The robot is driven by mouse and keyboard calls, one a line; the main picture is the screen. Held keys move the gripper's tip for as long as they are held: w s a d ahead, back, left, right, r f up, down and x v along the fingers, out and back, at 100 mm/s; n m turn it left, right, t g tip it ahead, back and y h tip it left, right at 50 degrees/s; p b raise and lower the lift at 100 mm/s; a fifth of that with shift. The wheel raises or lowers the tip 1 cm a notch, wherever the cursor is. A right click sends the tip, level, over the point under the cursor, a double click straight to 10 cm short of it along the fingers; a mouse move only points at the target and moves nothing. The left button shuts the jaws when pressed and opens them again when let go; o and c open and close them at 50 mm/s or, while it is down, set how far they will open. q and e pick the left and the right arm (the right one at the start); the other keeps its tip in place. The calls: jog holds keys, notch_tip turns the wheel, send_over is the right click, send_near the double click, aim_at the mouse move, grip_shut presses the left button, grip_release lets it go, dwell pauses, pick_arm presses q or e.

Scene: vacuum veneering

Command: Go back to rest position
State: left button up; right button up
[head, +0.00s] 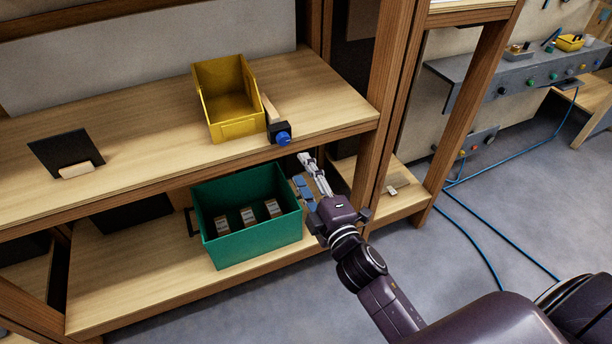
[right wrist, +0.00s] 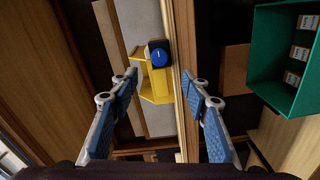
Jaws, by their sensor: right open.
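My right gripper (head: 306,172) is in front of the wooden shelving, just right of the green bin and below the upper shelf's front edge. In the right wrist view its two blue-padded fingers (right wrist: 160,90) are spread apart with nothing between them. Past the fingers, the front edge of the shelf board runs through the gap. My left gripper does not show in either view.
A green bin (head: 256,245) with 3 small blocks stands on the lower shelf. A wooden post (head: 388,100) rises close right. Blue hoses (head: 484,229) cross the open floor.

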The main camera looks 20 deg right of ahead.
jog(key=shift+s, duration=0.5)
jog(key=s+f+m+g, duration=0.2)
jog(key=s+f+g, duration=0.15)
jog(key=f, duration=0.85)
jog(key=s+f+m+g, duration=0.2)
jog(key=s+f, duration=0.3)
jog(key=f, duration=0.8)
jog(key=s+f+m+g, duration=0.2)
jog(key=s+f+g, duration=0.15)
jog(key=f, duration=0.85)
jog(key=s+d+f+m+g, duration=0.1)
jog(key=s+f+m+g, duration=0.1)
jog(key=s+f, duration=0.5)
jog(key=s+d+f+m+g, duration=0.1)
jog(key=s+f+m+g, duration=0.2)
jog(key=s+f, duration=0.4)
jog(key=s+d+f+m+g, duration=0.1)
jog(key=s+f, duration=0.6)
jog(key=s, duration=1.4)
jog(key=shift+m+g+h, duration=0.3)
jog(key=shift+m+g, duration=0.5)
jog(key=shift+g, duration=0.2)
